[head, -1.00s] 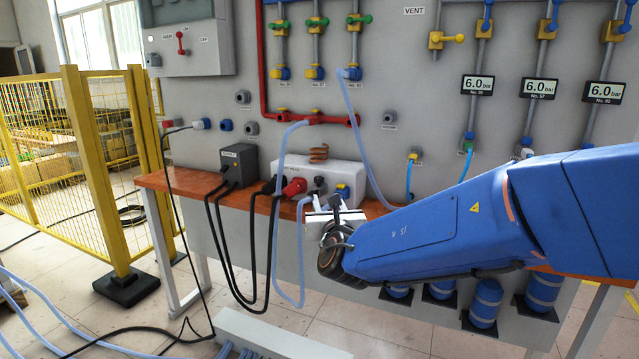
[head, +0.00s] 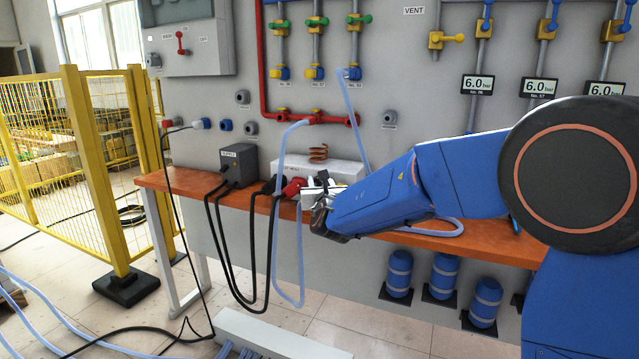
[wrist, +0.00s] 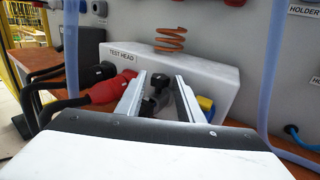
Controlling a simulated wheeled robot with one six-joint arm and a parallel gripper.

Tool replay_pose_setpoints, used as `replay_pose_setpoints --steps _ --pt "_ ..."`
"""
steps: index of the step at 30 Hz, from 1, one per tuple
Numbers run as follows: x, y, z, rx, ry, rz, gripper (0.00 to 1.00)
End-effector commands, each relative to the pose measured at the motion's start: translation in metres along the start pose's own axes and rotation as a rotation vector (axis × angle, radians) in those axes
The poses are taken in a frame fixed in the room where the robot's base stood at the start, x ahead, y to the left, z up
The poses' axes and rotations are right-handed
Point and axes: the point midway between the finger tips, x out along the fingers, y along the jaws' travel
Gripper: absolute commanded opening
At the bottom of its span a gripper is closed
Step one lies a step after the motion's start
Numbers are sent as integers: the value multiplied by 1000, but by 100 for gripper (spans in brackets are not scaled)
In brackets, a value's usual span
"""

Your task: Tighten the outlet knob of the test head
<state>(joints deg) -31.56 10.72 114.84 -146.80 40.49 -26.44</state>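The test head (head: 340,172) is a white box on the orange bench with a copper coil (head: 318,153) on top. In the wrist view its front face (wrist: 122,62) carries the label TEST HEAD, a red plug (wrist: 112,88), a black knob (wrist: 158,82) and a yellow and blue fitting (wrist: 206,104). I cannot tell for sure which of these is the outlet knob. My gripper (wrist: 163,80) is open, with its two fingers on either side of the black knob. Contact cannot be made out. In the head view my gripper (head: 318,195) hides most of the box's front.
A grey supply box (head: 240,165) with black cables stands left on the bench (head: 180,180). A pale blue hose (head: 278,230) loops down in front of the bench, and another hose (head: 357,120) drops behind my arm. Bench space to the right looks mostly clear.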

Motion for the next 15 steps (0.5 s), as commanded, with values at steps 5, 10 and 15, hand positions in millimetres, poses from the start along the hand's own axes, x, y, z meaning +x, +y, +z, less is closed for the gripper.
replay_pose_setpoints --steps 5,10,15 --pt "3 0 0 0 0 0 34" --pt "3 0 0 0 0 0 31" --pt "3 0 0 0 0 0 4"
